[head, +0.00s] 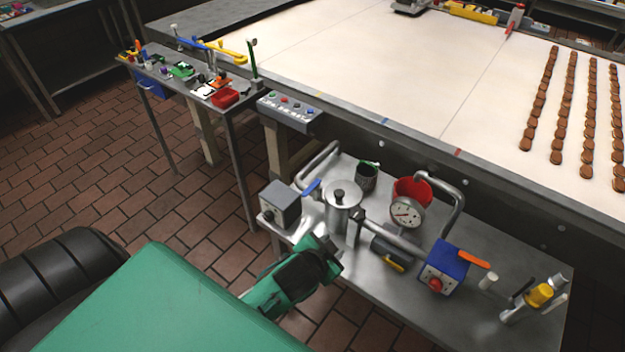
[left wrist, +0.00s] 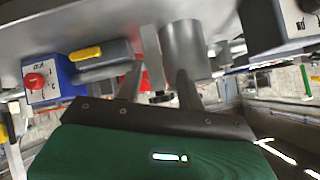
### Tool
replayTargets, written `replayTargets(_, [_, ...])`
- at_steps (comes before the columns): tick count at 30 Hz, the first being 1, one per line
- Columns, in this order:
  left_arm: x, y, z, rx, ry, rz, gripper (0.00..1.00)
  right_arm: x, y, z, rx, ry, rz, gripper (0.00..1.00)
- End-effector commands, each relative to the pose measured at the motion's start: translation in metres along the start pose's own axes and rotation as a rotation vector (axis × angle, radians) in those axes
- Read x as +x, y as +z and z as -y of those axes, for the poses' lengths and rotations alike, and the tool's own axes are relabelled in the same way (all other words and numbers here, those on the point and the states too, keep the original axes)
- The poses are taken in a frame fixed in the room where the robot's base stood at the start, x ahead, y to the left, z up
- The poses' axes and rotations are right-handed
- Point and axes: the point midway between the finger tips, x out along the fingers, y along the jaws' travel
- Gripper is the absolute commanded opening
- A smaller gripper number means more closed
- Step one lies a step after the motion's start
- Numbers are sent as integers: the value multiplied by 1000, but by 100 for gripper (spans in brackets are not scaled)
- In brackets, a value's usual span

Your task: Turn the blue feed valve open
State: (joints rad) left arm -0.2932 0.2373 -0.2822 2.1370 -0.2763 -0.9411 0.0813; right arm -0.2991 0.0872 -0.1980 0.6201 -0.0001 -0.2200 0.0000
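A blue lever handle (head: 312,188), which looks like the feed valve's, shows in the head view beside a grey control box at the left of the steel bench. Its valve body is hard to make out. My left gripper (head: 331,256) is at the bench's front edge, in front of and below the lever and apart from it. In the left wrist view, the left gripper (left wrist: 160,80) has its two fingers spread with a gap between them and nothing held. I cannot make out the blue lever in that view. My right gripper is not in view.
The steel bench (head: 520,262) holds a lidded pot (head: 342,205), a gauge (head: 406,213), a red funnel (head: 412,187), a yellow handle (head: 394,265), and a blue box (head: 445,265) by an orange lever (head: 474,259). A grey control box (head: 281,204) stands at its left end.

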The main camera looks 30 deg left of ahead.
Motion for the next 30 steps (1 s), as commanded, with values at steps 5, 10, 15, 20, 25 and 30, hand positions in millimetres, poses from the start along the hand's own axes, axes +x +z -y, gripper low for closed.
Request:
replayTargets(5, [6,-116,17,186,-90,-398,38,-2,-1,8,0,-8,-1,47])
replayTargets(10, [-18,-224,7,455,-125,-830,38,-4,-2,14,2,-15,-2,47])
replayTargets(15, [-54,-287,-28,806,-76,-1208,38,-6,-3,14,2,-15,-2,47])
replayTargets(20, [-71,-296,-60,1209,53,-1453,38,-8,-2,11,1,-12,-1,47])
replayTargets(25, [-55,-265,-64,1684,283,-1524,38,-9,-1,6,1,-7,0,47])
replayTargets(30, [-14,-218,-16,2126,582,-1352,38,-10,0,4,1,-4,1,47])
